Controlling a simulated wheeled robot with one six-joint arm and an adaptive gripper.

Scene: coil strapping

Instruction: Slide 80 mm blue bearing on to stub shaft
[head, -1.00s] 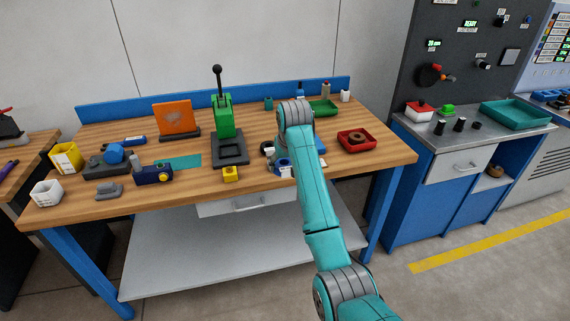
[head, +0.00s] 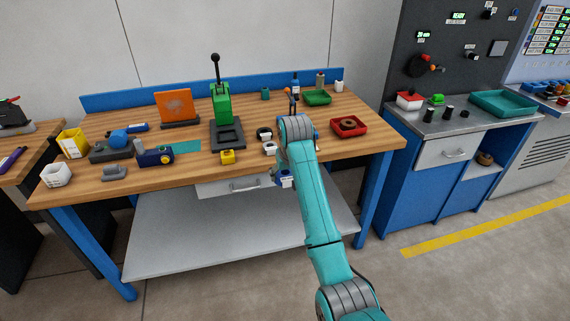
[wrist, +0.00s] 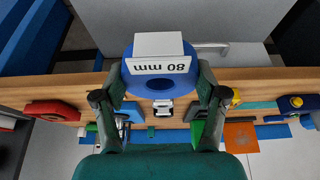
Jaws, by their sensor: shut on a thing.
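A blue bearing (wrist: 136,80), a thick ring with a white "80 mm" label, sits between the fingers of my gripper (wrist: 162,78) in the wrist view. The gripper is shut on it. The label reads upside down there. In the head view the bearing (head: 285,182) shows partly beside my arm, at the bench's front edge and near the drawer. My arm hides the gripper in that view. I cannot pick out the stub shaft with certainty. A dark grey block with a blue round part (head: 118,138) stands at the bench's left.
The wooden bench (head: 185,171) holds a green press (head: 221,105), an orange panel (head: 175,104), a red tray (head: 348,127), a navy block (head: 155,157) and a yellow block (head: 227,157). White-faced rings (head: 265,134) lie beside my arm. Open floor lies in front of the bench.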

